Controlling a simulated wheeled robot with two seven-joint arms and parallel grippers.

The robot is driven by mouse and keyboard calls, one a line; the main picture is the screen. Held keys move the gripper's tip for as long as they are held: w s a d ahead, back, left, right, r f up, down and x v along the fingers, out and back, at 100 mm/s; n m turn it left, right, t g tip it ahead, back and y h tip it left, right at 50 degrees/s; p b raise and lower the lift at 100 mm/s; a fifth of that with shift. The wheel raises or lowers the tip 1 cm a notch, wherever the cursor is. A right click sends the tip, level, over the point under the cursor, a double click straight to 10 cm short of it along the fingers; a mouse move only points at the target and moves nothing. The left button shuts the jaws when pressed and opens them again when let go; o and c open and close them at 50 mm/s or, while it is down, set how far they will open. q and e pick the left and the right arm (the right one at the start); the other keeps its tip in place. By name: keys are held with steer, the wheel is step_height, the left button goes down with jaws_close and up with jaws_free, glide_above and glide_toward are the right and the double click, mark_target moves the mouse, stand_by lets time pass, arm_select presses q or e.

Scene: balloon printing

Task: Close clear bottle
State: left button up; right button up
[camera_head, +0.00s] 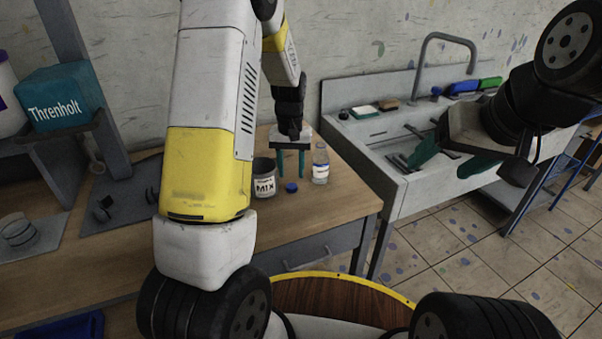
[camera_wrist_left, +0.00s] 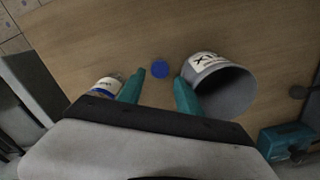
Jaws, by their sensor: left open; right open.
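The clear bottle (camera_head: 320,165) stands upright on the wooden table near its right edge, its top appearing uncapped. It also shows at the left in the left wrist view (camera_wrist_left: 105,87). A blue cap (camera_head: 291,187) lies on the table in front of and left of the bottle; in the left wrist view the cap (camera_wrist_left: 160,69) is between and beyond the fingertips. My left gripper (camera_head: 291,176) is open and empty, its teal fingers pointing down above the table near the cap. My right gripper (camera_head: 445,160) is open and empty, in front of the sink at the right.
A grey MIX cup (camera_head: 264,178) stands just left of the cap, close to the left fingers. A sink (camera_head: 400,165) with a tall faucet adjoins the table on the right. A teal Threnholt box (camera_head: 65,97) is at the far left. The table front is clear.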

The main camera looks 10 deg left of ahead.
mark_target(291, 186)
arm_select(q)
steer(key=shift+f, duration=0.1)
step_height(291, 186, down, 5)
stand_by(0.5)
jaws_close()
